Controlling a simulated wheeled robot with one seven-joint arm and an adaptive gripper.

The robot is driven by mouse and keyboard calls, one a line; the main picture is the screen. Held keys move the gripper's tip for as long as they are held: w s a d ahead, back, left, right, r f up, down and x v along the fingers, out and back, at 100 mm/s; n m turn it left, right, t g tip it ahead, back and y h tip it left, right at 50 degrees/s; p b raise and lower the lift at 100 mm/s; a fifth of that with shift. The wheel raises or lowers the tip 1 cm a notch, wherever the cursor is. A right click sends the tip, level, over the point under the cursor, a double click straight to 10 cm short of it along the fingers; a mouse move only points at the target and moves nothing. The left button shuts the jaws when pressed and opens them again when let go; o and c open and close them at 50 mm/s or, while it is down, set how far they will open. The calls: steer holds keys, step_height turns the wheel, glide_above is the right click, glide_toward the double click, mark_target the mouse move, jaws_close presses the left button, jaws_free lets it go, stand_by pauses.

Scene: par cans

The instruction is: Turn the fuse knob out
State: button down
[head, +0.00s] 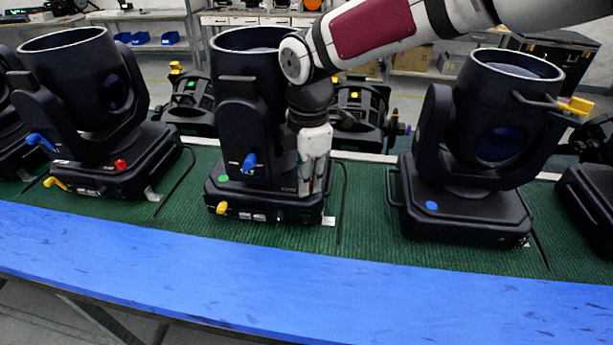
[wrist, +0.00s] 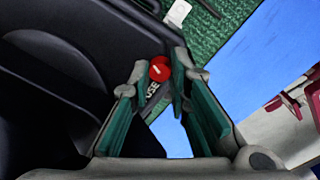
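The fuse knob (wrist: 160,68) is a small red round cap with a pale slot line, on the dark base of the middle par can (head: 262,205). Part of a white label ending in "USE" shows beside it in the wrist view. My gripper (head: 314,188) points down at the right part of that base, and hides the knob in the head view. In the wrist view my gripper (wrist: 159,70) is open, with one fingertip on each side of the knob and small gaps showing. I cannot tell how deep the fingertips reach along it.
Similar par cans stand left (head: 95,175) and right (head: 465,215) on the green mat (head: 370,235). A blue strip (head: 300,290) runs clear along the front.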

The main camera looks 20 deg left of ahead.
steer(key=shift+m, duration=1.6)
steer(key=c, duration=1.5)
jaws_free()
steer(key=r, duration=1.2)
steer(key=shift+s+d, duration=0.15)
steer(key=shift+s, duration=0.15)
